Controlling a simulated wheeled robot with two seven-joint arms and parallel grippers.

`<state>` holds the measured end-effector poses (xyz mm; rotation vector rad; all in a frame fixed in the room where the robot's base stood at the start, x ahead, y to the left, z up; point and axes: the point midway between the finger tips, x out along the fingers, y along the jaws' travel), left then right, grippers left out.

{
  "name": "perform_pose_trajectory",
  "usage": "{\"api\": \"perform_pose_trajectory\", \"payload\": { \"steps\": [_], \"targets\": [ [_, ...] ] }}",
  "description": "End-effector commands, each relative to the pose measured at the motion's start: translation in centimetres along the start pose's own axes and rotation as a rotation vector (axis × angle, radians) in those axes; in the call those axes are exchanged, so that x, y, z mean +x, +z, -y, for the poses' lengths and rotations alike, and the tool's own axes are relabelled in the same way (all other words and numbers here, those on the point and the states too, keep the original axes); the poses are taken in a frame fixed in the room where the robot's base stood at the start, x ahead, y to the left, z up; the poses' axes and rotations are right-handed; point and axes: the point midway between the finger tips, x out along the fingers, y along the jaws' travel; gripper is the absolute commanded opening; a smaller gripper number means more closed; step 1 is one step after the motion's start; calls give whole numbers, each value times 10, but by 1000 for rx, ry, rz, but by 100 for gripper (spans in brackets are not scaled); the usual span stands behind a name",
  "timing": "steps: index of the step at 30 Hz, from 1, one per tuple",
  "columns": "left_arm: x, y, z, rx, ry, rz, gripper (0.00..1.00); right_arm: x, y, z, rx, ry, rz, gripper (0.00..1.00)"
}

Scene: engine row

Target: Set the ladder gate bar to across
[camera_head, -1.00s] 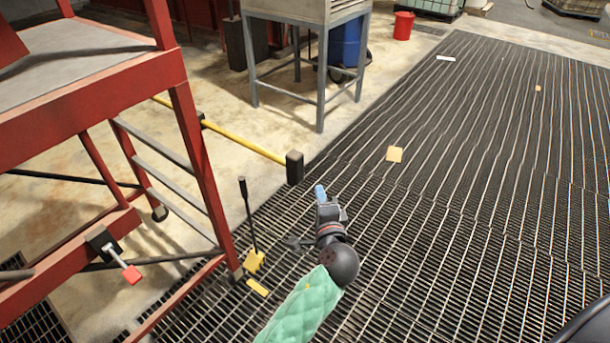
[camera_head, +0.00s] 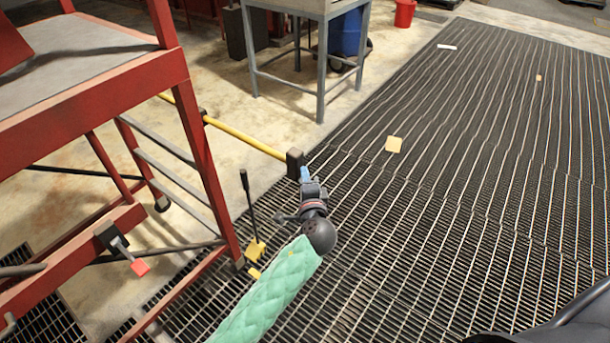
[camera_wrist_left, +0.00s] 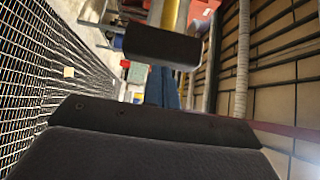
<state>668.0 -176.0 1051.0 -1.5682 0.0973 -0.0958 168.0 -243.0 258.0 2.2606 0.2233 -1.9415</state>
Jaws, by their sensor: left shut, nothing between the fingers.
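The ladder gate bar (camera_head: 245,138) is a yellow bar with a black block (camera_head: 295,163) at its free end. It runs from beside the red ladder stand (camera_head: 190,130) out toward the grating. In the left wrist view the black end block (camera_wrist_left: 162,46) is close ahead, with part of the yellow bar (camera_wrist_left: 170,14) behind it. My left gripper (camera_head: 305,175) is shut and empty, its blue fingertips at or just in front of the end block; I cannot tell whether they touch. The blue fingers (camera_wrist_left: 162,88) show below the block in the wrist view. My right gripper is out of view.
A black lever with a yellow base (camera_head: 256,249) stands beside the ladder foot, close to my left arm. A red-handled lever (camera_head: 139,267) is on the stand's lower rail. A grey metal table (camera_head: 320,98) stands behind the bar. The grating (camera_head: 470,170) to the right is mostly clear.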

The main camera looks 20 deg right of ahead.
Motion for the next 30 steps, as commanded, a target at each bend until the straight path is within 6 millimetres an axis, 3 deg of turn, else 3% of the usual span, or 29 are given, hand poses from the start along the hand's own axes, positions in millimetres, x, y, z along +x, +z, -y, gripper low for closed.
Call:
{"api": "perform_pose_trajectory", "payload": {
  "steps": [8,14,30],
  "targets": [
    [4,4,0,0,0,1,0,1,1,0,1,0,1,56],
    [25,26,0,0,-2,3,0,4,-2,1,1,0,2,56],
    [148,149,0,1,-2,3,0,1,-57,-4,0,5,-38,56]
  ]
}}
